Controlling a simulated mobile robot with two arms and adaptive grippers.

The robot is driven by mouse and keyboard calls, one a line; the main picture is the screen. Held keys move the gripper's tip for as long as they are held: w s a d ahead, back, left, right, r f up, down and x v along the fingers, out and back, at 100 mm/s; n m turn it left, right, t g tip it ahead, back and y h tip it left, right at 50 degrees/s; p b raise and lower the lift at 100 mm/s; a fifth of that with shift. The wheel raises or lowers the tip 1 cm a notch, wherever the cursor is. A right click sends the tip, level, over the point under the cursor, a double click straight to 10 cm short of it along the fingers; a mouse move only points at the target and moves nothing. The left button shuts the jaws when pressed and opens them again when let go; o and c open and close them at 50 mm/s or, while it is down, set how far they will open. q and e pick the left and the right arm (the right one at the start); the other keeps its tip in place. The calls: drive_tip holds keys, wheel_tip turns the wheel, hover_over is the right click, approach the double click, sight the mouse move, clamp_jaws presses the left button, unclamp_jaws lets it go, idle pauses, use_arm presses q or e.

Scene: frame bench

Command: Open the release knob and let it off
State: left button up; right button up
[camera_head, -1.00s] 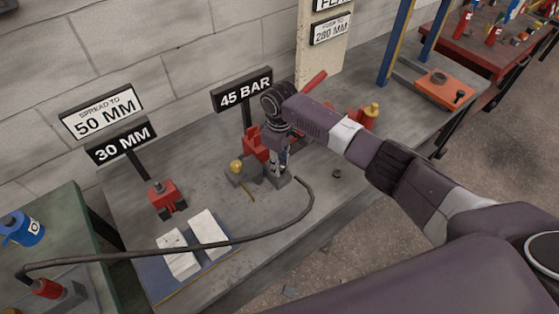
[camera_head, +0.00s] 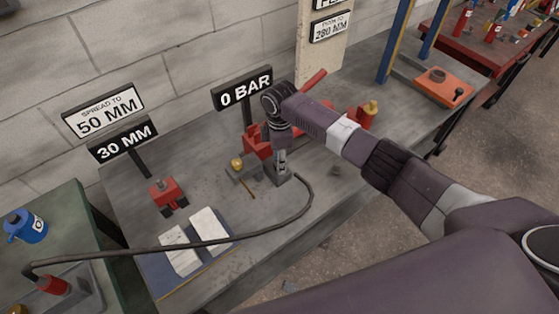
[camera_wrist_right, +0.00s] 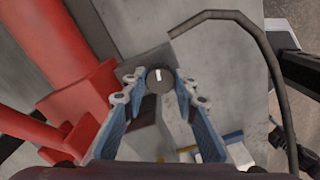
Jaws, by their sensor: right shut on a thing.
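The release knob (camera_wrist_right: 160,79) is a round dark cap with a white line, seen from above in the right wrist view. It sits on a grey block beside the red pump (camera_wrist_right: 62,65). My right gripper (camera_head: 282,168) points down at the block, and its blue-sided fingers lie on both sides of the knob, shut on it. In the head view the gripper hides the knob. The pressure sign (camera_head: 245,89) behind reads 0 BAR. My left gripper is not in view.
A black hose (camera_head: 308,205) curves from the block across the bench front to the left. A red spreader tool (camera_head: 167,194) stands by the 30 MM sign (camera_head: 123,140). White blocks (camera_head: 209,231) lie in front. A brass knob (camera_head: 237,163) is close left of my gripper.

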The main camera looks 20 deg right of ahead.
drive_tip(key=shift+w+r, duration=0.1)
idle(0.5)
drive_tip(key=o, duration=1.2)
drive_tip(key=shift+c, duration=0.2)
wheel_tip(320, 180, up, 12)
